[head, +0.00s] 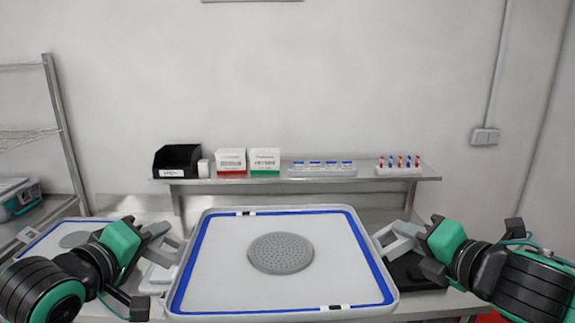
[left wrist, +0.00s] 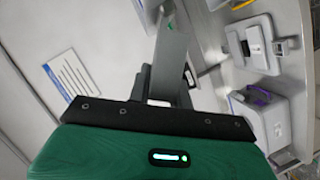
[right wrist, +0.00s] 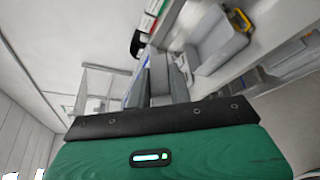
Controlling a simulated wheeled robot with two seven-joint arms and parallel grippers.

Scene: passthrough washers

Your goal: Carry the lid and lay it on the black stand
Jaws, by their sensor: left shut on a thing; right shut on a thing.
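The lid (head: 215,262) is a large pale rounded square with a blue band inside its rim and a grey perforated disc at its centre. It is held up in the middle of the head view. My left gripper (head: 177,243) is shut on its left edge, and my right gripper (head: 385,243) is shut on its right edge. A black flat piece (head: 412,273), possibly the black stand, lies at the right beneath my right gripper, partly hidden by the gripper and the lid. The fingers also show in the left wrist view (left wrist: 172,60) and right wrist view (right wrist: 160,80).
A raised shelf (head: 345,174) behind holds a black bin (head: 177,161), two cartons, and racks of vials. Another blue-banded panel (head: 50,245) lies at the left beside a metal rack (head: 66,130). The lid hides much of the table.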

